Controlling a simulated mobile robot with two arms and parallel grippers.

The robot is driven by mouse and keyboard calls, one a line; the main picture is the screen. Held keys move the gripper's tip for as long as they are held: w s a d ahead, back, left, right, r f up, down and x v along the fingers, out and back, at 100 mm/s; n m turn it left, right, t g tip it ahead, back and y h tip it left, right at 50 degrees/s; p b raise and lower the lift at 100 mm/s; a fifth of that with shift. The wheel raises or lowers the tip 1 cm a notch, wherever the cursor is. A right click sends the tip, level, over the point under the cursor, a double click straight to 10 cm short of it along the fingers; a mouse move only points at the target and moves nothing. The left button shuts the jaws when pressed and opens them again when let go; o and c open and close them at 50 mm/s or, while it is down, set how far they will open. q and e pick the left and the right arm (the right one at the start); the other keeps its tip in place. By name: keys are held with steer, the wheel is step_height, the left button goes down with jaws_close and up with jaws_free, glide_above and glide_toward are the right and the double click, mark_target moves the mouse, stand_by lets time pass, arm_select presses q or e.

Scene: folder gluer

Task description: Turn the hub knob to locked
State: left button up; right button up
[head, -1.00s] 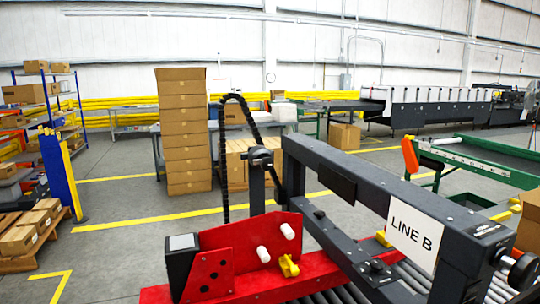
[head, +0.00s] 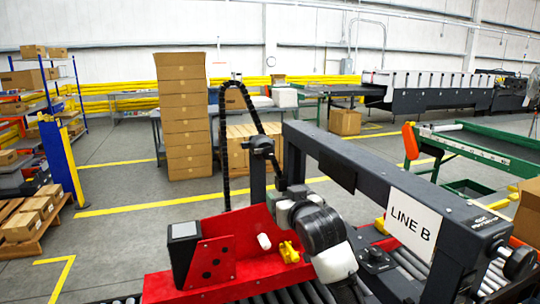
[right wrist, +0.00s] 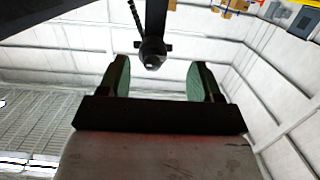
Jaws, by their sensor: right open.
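A black hub knob (head: 260,147) sits at the top of a dark post behind the red machine bracket (head: 218,256). In the right wrist view the hub (right wrist: 152,54) has a grey centre and short side bars. My right gripper (right wrist: 158,80) is open, with its two green-padded fingers apart and nothing between them. The hub shows ahead of the fingers, apart from them and near the middle of the gap. In the head view my right arm reaches up from below; its fingers are too small to make out clearly. My left gripper is not in view.
A dark frame beam with a LINE B sign (head: 411,219) runs along the right. A black cable chain (head: 224,150) arches left of the post. A smaller black knob (head: 374,257) and a side knob (head: 520,262) sit on the frame. Stacked cartons (head: 184,115) stand behind.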

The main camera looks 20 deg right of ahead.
steer(key=t, duration=0.2)
glide_toward(269, 153)
steer(key=s, duration=0.2)
steer(key=w+p, duration=0.1)
steer(key=w, duration=0.2)
steer(key=w+p, duration=0.1)
steer(key=w, duration=0.2)
steer(key=w+p, duration=0.2)
steer(key=w, duration=0.2)
steer(key=shift+r, duration=0.35)
steer(key=shift+w+a+f, duration=0.1)
steer(key=shift+w, duration=0.4)
steer(key=c, duration=0.9)
